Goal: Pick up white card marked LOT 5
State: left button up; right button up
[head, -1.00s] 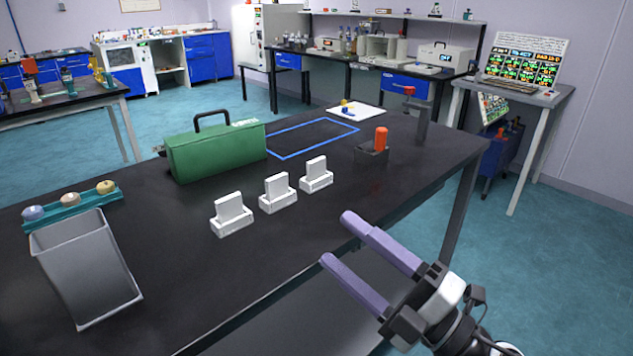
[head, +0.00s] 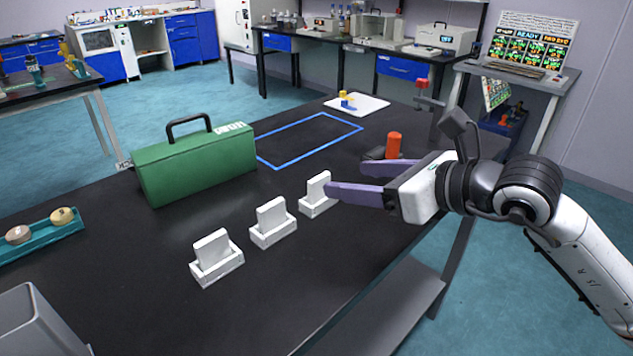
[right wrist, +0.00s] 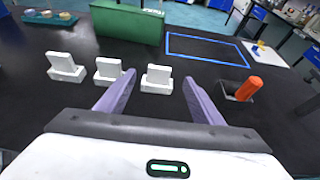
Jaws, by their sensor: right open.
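Three white cards stand upright in white holders in a slanting row on the black bench: a near card (head: 212,249), a middle card (head: 271,216) and a far card (head: 318,187). No lettering can be read on them, so I cannot tell which is LOT 5. My right gripper (head: 330,192) is open and empty, with its purple fingers close to the far card in the head view. In the right wrist view the far card (right wrist: 158,75) shows between and beyond the open fingers, with a gap before it. My left gripper is not in view.
A green case (head: 192,165) stands behind the cards, beside a blue-outlined rectangle (head: 309,139). An orange-handled object (head: 394,145) in a dark holder is close to my right gripper. A grey bin (head: 38,325) and a teal rack (head: 40,240) are at left. Bench in front of the cards is clear.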

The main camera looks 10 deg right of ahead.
aim_at(322, 179)
jog(key=shift+x, duration=1.1)
jog(key=x, duration=0.5)
jog(key=shift+s+f+p, duration=0.1)
jog(key=shift+f+p, duration=0.05)
jog(key=shift+p, duration=0.25)
jog(key=c, duration=1.1)
